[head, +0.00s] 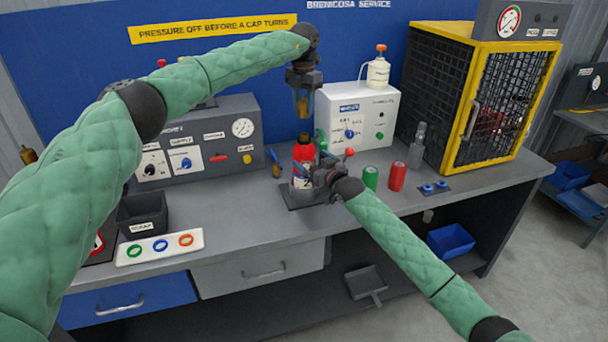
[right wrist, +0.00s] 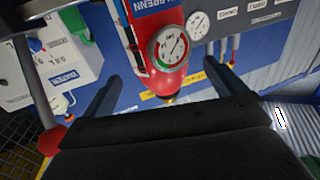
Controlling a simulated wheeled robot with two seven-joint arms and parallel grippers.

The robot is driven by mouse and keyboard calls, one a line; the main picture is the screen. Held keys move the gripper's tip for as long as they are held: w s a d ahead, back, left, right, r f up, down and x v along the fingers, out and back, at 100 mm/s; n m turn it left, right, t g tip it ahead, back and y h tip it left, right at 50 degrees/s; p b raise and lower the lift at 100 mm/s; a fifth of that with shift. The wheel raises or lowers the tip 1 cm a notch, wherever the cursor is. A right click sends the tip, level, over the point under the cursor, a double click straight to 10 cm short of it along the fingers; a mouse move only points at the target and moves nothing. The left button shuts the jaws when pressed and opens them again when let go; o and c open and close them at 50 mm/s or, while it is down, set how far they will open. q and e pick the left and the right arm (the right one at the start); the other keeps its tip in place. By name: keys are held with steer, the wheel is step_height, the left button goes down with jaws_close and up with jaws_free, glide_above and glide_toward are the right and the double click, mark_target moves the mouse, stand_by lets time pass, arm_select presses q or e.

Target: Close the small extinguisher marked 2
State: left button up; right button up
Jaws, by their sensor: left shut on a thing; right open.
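A red extinguisher (head: 304,156) with a pale label stands upright on a dark base plate (head: 295,197) on the bench; I cannot read a number on it. In the right wrist view the red extinguisher (right wrist: 146,84) shows a round gauge (right wrist: 172,47). My right gripper (head: 318,180) is low beside the extinguisher; in the right wrist view its two fingers (right wrist: 163,88) are apart, one on each side of the body. I cannot tell whether they touch it. My left gripper (head: 302,92) is shut on a small brass-coloured piece (head: 302,106), held above the extinguisher.
A tray (head: 128,254) with coloured rings and a scrap bin (head: 142,217) stand at left. A green cylinder (head: 370,177) and a red cylinder (head: 397,177) stand to the right. Behind are a control panel (head: 214,135), a white box (head: 374,104) and a yellow-framed cage (head: 466,100).

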mark_target(303, 117)
steer(key=shift+x, duration=3.4)
steer(key=shift+c, duration=0.3)
steer(key=c, duration=1.4)
arm_select(q)
steer(key=shift+f, duration=2.4)
steer(key=shift+f, duration=0.15)
steer(key=shift+f, duration=0.8)
steer(key=shift+f, duration=0.55)
